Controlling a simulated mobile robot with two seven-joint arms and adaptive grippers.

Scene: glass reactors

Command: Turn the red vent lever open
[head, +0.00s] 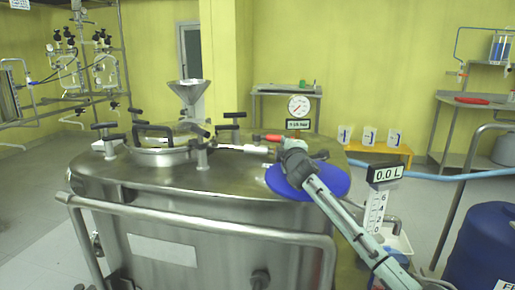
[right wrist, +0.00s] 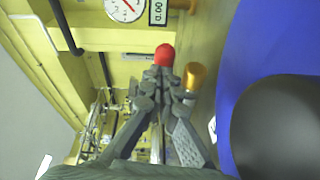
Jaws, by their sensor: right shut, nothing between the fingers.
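The red vent lever (head: 268,138) shows on top of the steel reactor lid (head: 225,175), just beside the tip of my right gripper (head: 285,146). In the right wrist view, its red rounded end (right wrist: 164,53) stands just beyond my shut fingertips (right wrist: 163,80). Nothing is between the fingers. I cannot tell whether they touch the lever, and its lower part is hidden behind them. A brass-coloured fitting (right wrist: 195,77) is right of the fingertips. My left gripper is not in view.
A pressure gauge (head: 299,106) with a small display stands behind the lever. A blue disc (head: 308,181) lies under my right arm. A funnel (head: 190,94) and black-handled clamps (head: 153,134) rise left of the lever. A 0.0 L display (head: 385,173) stands to the right.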

